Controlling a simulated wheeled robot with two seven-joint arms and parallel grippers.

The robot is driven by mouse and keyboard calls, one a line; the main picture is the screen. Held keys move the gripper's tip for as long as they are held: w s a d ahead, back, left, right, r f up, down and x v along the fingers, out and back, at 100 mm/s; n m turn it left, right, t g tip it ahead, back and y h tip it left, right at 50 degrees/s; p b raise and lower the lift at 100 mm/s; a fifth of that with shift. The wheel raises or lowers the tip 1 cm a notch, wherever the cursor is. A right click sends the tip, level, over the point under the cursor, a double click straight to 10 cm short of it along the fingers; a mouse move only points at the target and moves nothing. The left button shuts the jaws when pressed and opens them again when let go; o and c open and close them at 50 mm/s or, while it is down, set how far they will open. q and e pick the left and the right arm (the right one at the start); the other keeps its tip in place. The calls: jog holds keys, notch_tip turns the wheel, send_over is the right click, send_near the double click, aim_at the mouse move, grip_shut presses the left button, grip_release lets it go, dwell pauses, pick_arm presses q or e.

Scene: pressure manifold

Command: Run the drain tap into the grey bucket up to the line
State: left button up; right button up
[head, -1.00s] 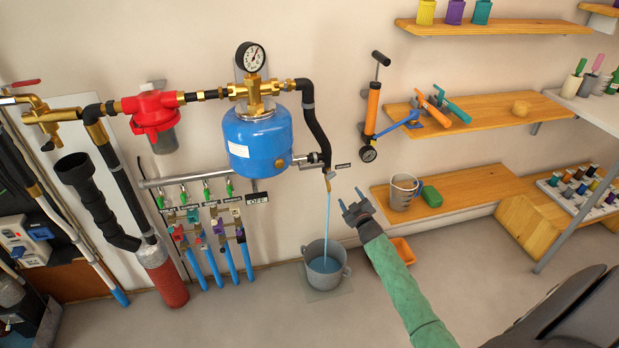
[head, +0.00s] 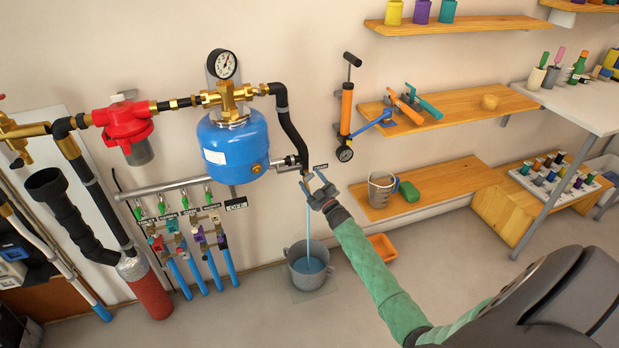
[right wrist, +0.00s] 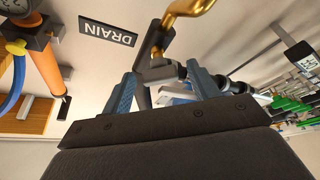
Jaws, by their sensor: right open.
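The grey bucket (head: 308,272) stands on a mat on the floor below the drain tap. A blue stream of water (head: 309,228) runs down from the tap into it, and water shows inside the bucket; I cannot make out the line. My right gripper (head: 318,188) is open at the drain tap, in front of its outlet and partly hiding it. In the right wrist view the drain tap (right wrist: 158,45) with its dark handle and brass spout sits between the open fingers, beside the DRAIN label (right wrist: 107,31). My left gripper is not in view.
A blue pressure tank (head: 233,147) with a gauge (head: 222,64) hangs left of the tap. Shelves on the right carry a clear jug (head: 381,188) and a green sponge (head: 408,191). An orange tray (head: 382,247) lies on the floor behind my right arm.

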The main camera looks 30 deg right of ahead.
jog(key=shift+w+r, duration=0.25)
jog(key=shift+w, duration=0.45)
jog(key=c, duration=1)
